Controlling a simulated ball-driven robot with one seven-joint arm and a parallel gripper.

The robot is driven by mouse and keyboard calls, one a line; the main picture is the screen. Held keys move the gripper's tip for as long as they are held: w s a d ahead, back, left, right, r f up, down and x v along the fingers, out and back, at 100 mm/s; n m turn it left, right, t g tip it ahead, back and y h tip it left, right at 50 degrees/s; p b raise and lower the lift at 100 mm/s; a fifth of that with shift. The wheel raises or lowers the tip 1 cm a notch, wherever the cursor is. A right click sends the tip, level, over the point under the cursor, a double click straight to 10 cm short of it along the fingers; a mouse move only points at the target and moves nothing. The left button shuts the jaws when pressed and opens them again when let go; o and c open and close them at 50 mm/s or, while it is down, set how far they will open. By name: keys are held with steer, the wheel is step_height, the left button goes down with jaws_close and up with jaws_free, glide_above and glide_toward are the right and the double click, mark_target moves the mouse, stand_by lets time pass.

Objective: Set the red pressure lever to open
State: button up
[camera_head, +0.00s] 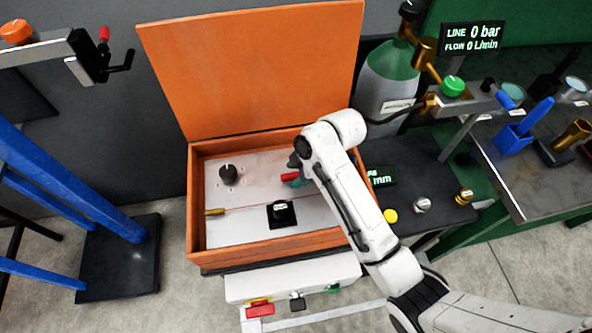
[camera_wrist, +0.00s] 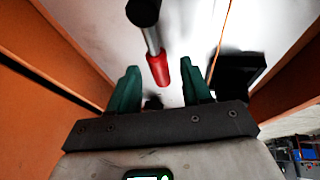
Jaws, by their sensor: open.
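A lever with a red grip (camera_wrist: 158,70) on a steel rod from a black hub shows in the wrist view. Its tip lies between my gripper's two green fingers, with gaps visible on both sides. My gripper (camera_wrist: 160,80) is open and holds nothing. In the head view the red grip (camera_head: 290,177) lies inside the orange box (camera_head: 192,215), next to my gripper (camera_head: 298,172). My arm hides part of the lever there. I cannot read any open marking.
The box's raised lid (camera_head: 255,70) stands behind. A black knob (camera_head: 228,174) and a dark block with a knob (camera_head: 281,213) share the panel. A display (camera_head: 472,37) reads 0 bar and 0 L/min. Box walls rise close on both sides of my gripper.

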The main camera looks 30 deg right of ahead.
steer(key=shift+f, duration=0.2)
jaws_close()
stand_by(0.4)
